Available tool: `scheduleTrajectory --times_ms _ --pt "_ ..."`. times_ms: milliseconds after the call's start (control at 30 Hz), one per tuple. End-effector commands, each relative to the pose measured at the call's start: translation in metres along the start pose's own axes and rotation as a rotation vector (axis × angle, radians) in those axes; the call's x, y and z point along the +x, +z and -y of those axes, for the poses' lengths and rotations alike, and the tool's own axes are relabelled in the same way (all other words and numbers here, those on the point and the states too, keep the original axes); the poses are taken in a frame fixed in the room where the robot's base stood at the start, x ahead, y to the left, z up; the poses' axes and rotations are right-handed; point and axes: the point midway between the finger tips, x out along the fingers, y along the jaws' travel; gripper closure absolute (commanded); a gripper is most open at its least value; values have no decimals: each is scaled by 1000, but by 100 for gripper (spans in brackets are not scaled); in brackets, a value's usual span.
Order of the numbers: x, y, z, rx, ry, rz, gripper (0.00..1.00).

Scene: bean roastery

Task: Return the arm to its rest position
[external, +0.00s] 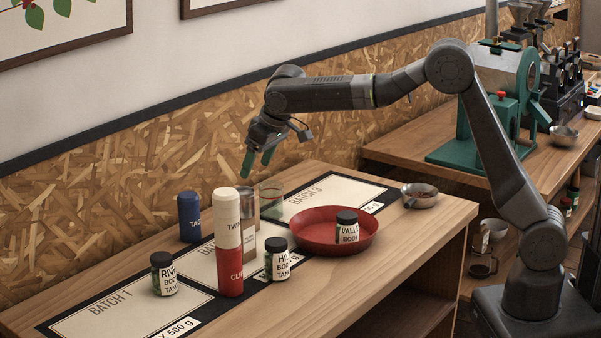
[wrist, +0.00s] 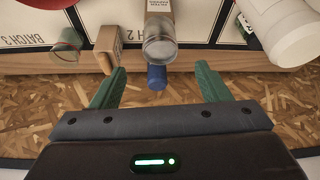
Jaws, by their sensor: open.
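My gripper (external: 257,163) hangs with its green fingers pointing down, above the back of the wooden table. The fingers are spread, with nothing held between them. In the wrist view, my gripper (wrist: 158,86) shows both green fingers wide apart, with a blue canister (wrist: 157,77) seen beyond the gap. My arm reaches out leftward from its base at the right, bent at the elbow. In the external view, the blue canister (external: 189,217) stands to the lower left of my gripper. A white canister (external: 227,217) stands on a red canister (external: 230,274), in front of and below the fingers.
Dark-lidded jars stand at the left (external: 164,274) and centre (external: 277,259); another jar (external: 347,229) sits in a red tray (external: 307,243). A glass (external: 271,197) stands below my gripper. A metal bowl (external: 420,195) is near the right edge. The chipboard wall (external: 110,190) is close behind.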

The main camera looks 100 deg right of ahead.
Motion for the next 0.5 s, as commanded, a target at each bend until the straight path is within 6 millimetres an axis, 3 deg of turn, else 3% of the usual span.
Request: scheduleTrajectory --times_ms 167,500 --pt "24 1 -1 0 2 4 31" --pt "91 1 -1 1 2 5 31"
